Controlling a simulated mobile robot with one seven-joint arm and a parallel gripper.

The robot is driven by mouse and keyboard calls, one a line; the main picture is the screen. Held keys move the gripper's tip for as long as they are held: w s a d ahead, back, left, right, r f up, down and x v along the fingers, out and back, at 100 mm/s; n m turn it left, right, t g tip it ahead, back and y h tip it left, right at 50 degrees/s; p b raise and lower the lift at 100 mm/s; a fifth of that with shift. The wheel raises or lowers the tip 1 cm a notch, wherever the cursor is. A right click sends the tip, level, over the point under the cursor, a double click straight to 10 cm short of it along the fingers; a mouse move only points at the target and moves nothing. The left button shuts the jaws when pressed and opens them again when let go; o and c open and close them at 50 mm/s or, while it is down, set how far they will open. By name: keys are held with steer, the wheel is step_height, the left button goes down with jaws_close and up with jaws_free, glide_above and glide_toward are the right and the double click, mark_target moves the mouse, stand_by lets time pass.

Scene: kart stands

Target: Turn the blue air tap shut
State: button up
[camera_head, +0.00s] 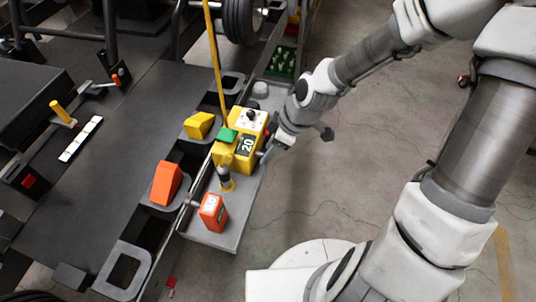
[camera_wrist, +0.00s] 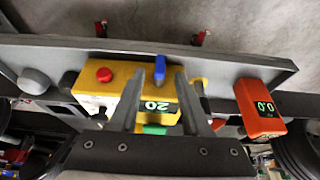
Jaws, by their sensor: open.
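The blue air tap (camera_wrist: 160,68) shows in the wrist view as a small upright blue lever at the edge of the yellow box (camera_wrist: 122,76), which has a display reading 20. My gripper (camera_wrist: 161,76) is open, its two dark fingers on either side of the tap, with gaps visible on both sides. I cannot tell how far the fingertips are from it in depth. In the head view my gripper (camera_head: 267,154) is at the right side of the yellow box (camera_head: 228,150), and I cannot make out the tap there.
The box stands on a grey tray (camera_head: 238,217). An orange gauge (camera_head: 212,212) stands near the tray's front end, also seen in the wrist view (camera_wrist: 260,107). A yellow hose (camera_head: 215,62) rises behind the box. Orange (camera_head: 165,184) and yellow wedges (camera_head: 199,125) lie left.

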steer(key=shift+a+f, duration=0.25)
steer(key=shift+f, duration=0.3)
steer(key=shift+w, duration=0.1)
steer(key=shift+c, duration=0.3)
jaws_close()
